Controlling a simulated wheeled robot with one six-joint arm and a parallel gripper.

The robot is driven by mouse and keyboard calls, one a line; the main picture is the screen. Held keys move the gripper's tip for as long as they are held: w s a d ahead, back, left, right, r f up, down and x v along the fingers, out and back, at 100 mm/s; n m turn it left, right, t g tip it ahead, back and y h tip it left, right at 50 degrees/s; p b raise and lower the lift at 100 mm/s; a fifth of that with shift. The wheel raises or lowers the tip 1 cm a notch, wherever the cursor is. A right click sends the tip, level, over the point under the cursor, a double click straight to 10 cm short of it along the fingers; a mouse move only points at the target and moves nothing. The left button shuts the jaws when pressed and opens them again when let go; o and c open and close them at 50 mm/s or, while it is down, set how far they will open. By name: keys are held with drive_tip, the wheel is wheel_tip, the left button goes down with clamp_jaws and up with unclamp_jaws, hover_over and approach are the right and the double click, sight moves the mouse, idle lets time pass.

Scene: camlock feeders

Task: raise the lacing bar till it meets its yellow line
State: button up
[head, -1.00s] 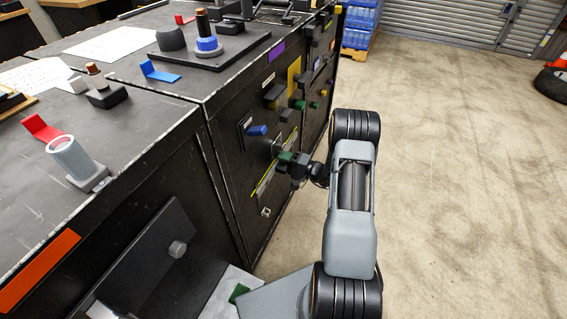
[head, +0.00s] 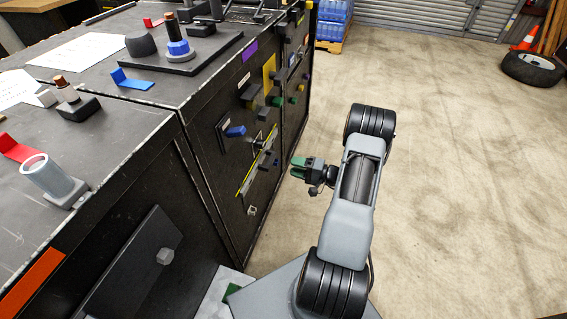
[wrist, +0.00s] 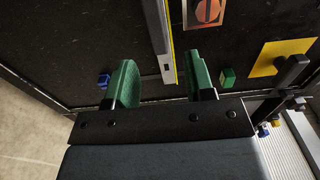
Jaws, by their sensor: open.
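My gripper (head: 298,168) has green fingers, is open and empty, and is apart from the cabinet, to the right of the bar. It also shows in the wrist view (wrist: 166,84).
A blue handle (head: 236,131) and several coloured knobs and a yellow plate (head: 269,75) are on the same cabinet front. A grey knob (head: 252,210) sits below the bar.

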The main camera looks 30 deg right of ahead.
drive_tip(key=shift+v, duration=1.05)
